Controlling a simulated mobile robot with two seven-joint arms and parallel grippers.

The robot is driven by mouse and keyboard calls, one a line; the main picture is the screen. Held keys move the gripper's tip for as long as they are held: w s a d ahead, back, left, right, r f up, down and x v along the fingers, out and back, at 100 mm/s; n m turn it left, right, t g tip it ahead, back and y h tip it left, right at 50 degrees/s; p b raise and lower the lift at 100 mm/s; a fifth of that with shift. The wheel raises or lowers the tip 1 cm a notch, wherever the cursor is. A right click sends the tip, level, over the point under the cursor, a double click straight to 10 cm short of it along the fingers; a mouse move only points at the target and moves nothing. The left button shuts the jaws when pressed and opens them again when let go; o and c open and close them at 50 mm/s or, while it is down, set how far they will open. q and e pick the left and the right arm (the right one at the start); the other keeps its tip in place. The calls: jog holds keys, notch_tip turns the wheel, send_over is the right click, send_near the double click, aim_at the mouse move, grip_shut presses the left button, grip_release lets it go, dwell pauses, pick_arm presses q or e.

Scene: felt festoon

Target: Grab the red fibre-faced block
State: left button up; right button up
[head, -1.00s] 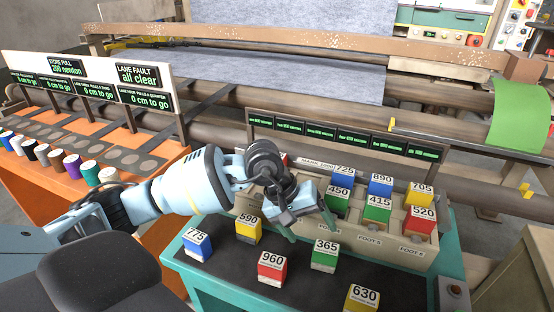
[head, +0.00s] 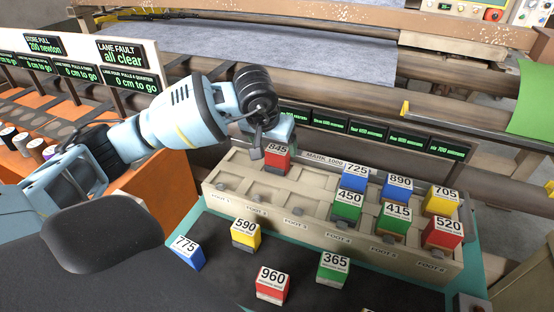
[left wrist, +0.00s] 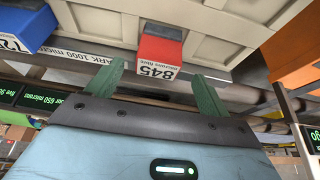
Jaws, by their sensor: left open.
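A red block marked 845 (head: 277,160) stands in the back row of the beige compartment rack (head: 290,222). In the left wrist view the same red block (left wrist: 157,52) shows a white label that reads 845 and "microns fibre". My left gripper (head: 266,143) is at this block, at its upper side in the head view. In the left wrist view its two green fingers (left wrist: 157,84) are open and empty, with the block ahead of the gap between them. Other red blocks are 960 (head: 272,285) on the dark mat and 520 (head: 442,232) in the rack. My right gripper is not in view.
Blue 725 (head: 354,179) and 890, green 450 and 415, and yellow 705 stand in the rack's right part. Blue 775 (head: 187,253), yellow 590 and green 365 stand on the mat. A display rail (head: 370,130) runs close behind the rack.

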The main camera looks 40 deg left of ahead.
aim_at(275, 152)
pick_arm(q)
jog(key=shift+w+f, duration=0.25)
jog(key=shift+f, duration=0.8)
jog(key=x, duration=0.4)
jog(key=shift+s+d+f, duration=0.1)
jog(key=shift+f, duration=0.05)
jog(key=c, duration=1.1)
